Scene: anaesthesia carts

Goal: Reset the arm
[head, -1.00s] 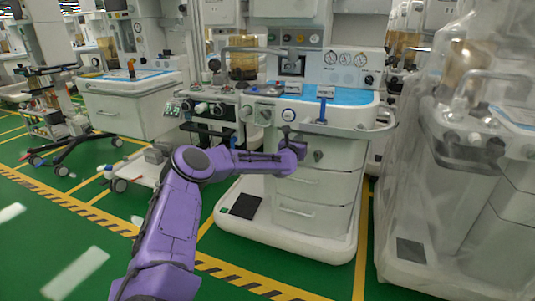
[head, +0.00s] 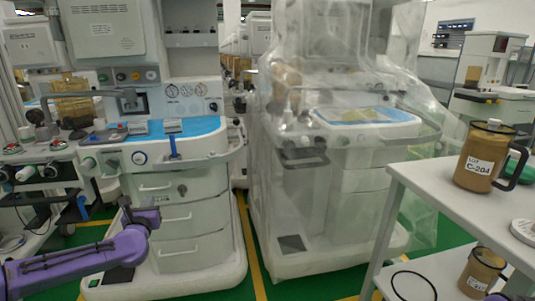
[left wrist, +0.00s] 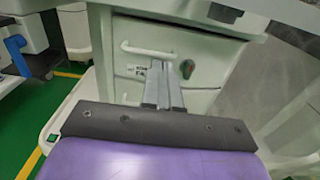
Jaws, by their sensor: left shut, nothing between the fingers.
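My left arm, in purple, comes in at the lower left of the head view. Its gripper end (head: 150,216) is in front of the drawers of a white anaesthesia cart (head: 215,245). In the left wrist view the two grey fingers (left wrist: 164,84) are together and empty. They point at a white drawer front (left wrist: 205,62) with a handle and a dark round lock. I cannot tell the exact gap between fingertips and drawer. My right gripper is not in view.
A plastic-covered cart (head: 330,190) stands to the right of the white cart. At the far right a white table (head: 440,205) bears a brown jug (head: 488,157) marked C-204; another jar (head: 482,272) stands on its lower shelf. Green floor shows between the carts.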

